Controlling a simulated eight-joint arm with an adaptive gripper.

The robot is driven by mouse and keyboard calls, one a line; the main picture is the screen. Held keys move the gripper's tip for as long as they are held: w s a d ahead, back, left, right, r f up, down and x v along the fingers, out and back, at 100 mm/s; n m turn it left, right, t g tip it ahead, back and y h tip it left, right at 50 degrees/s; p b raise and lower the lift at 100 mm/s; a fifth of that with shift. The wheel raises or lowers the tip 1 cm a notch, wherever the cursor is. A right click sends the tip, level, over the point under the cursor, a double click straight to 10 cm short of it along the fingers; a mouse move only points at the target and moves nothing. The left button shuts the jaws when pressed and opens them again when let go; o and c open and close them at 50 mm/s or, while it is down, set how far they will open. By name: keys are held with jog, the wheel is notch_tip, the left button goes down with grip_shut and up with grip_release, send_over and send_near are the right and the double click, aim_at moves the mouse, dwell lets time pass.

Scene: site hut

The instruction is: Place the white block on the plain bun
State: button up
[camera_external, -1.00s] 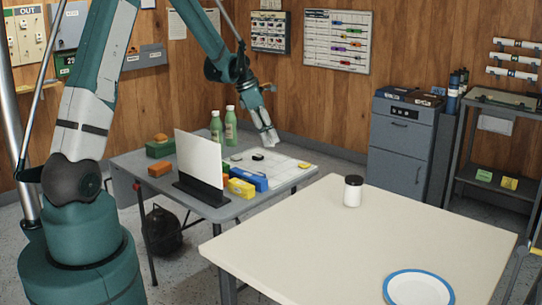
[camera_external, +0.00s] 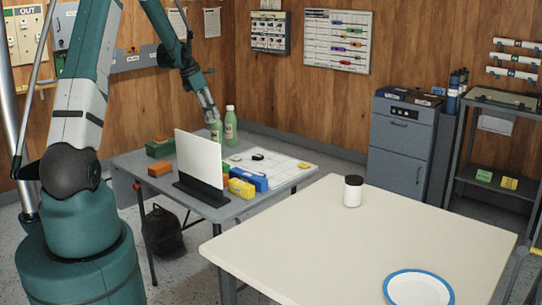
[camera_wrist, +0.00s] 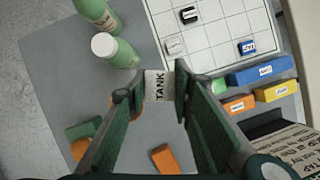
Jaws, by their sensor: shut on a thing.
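My gripper (camera_external: 211,116) is above the back of the grey folding table (camera_external: 140,160), in front of a green bottle in the picture. In the wrist view my gripper (camera_wrist: 155,85) is shut on a white block (camera_wrist: 158,87) marked TANK. Grey table top shows below the block. No thing is clearly recognisable as a plain bun. An orange block (camera_wrist: 166,160) lies on the table below the fingers. A green piece (camera_wrist: 84,130) with orange pieces beside it is at the left, partly behind a finger.
Two green bottles with white caps stand at the back; one is the nearer bottle (camera_wrist: 112,48). A white gridded board (camera_wrist: 213,42) carries small blocks. Blue (camera_wrist: 262,70) and yellow (camera_wrist: 276,91) boxes lie beside it. An upright white panel (camera_external: 199,155) stands on the table.

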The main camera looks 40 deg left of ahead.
jog(key=s+a+n, duration=0.1)
jog(key=s+a, duration=0.2)
jog(key=a, duration=0.5)
jog(key=s+a+r+n+y+p, duration=0.1)
jog(key=s+a, duration=0.3)
jog(key=a, duration=0.4)
jog(key=s+a+r+n, duration=0.1)
jog(key=s+a+n, duration=0.1)
jog(key=a, duration=0.7)
jog(key=shift+s+y, duration=0.3)
jog(key=shift+s, duration=0.45)
jog(key=shift+f, duration=0.15)
send_over(160, 134)
jog(key=shift+d+f, duration=0.1)
jog(key=shift+f, duration=2.9)
jog(key=shift+f, duration=1.9)
jog(key=shift+f+b, duration=0.2)
jog(key=shift+b, duration=0.2)
jog(key=o, duration=0.9)
jog(key=shift+r, duration=0.1)
